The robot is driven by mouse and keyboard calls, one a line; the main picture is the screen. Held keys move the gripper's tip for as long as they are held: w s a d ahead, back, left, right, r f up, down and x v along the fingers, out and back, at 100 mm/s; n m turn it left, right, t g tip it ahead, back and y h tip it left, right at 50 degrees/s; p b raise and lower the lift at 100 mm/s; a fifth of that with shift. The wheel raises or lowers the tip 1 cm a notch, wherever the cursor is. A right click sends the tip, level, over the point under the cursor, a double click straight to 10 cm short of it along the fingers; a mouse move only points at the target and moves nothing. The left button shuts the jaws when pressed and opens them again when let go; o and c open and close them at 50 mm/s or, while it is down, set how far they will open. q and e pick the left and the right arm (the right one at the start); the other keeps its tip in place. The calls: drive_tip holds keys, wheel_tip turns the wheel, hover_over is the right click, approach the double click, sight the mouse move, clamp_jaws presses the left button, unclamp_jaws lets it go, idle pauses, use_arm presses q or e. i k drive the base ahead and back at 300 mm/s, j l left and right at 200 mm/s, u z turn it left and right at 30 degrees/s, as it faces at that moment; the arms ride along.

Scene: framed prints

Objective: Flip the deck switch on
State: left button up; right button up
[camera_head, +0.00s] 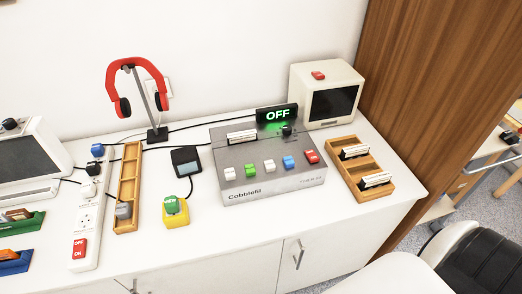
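The grey deck (270,183), labelled "Cobblefil", sits on the white cabinet top in the middle of the head view. A row of coloured keys or switches runs along its sloped face: a green one (250,170), two white ones, a blue one (289,162) and a red one (312,157) at the right end. A black sign (277,115) behind the deck shows "OFF" in lit letters with a green glow below. A dark knob (287,129) and a white cassette-like piece (242,137) are on the deck's upper part. Neither gripper is in view.
A white power strip with a red OFF/ON switch (79,247) lies left. A yellow box with a green button (174,211), wooden trays (352,177), red headphones (137,75) and a small monitor (328,94) surround the deck. Bare countertop lies before the deck.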

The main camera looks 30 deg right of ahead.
sight(311, 155)
drive_tip(key=z, duration=1.35)
